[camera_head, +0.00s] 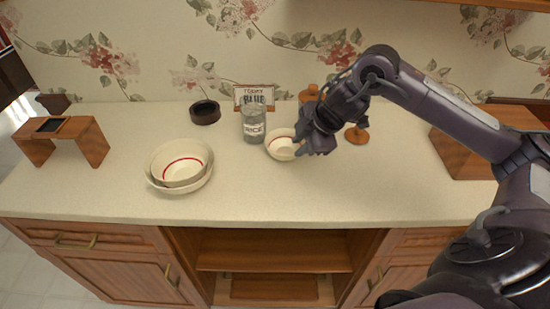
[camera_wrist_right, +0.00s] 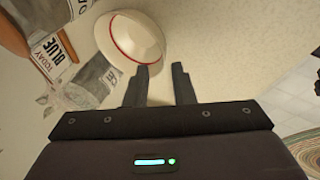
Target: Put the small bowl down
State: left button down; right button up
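The small bowl (camera_head: 279,149) is cream with a red line and is at the middle of the counter, just left of my right gripper (camera_head: 318,149). In the right wrist view the small bowl (camera_wrist_right: 132,42) lies beyond the fingertips, and its rim reaches the left finger's tip. I cannot tell whether they touch. The right gripper (camera_wrist_right: 162,72) has a clear gap between its fingers with nothing held in it. The bowl seems to rest on the counter (camera_head: 330,190). My left gripper is not in view.
A glass rice jar (camera_head: 254,126) stands close left of the bowl, before a small sign (camera_head: 270,96). Stacked larger bowls (camera_head: 180,186), a dark round dish (camera_head: 205,112) and a wooden stand (camera_head: 88,140) are at left. A wooden box (camera_head: 465,155) is at right. The front counter is clear.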

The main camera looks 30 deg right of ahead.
aim_at(291, 157)
jog(key=x, duration=0.3)
jog(key=p+x, duration=0.1)
jog(key=x, duration=0.3)
jog(key=shift+d+f, duration=0.2)
jog(key=shift+f, duration=0.1)
jog(key=shift+s, duration=0.1)
jog(key=shift+c, duration=0.3)
grip_shut()
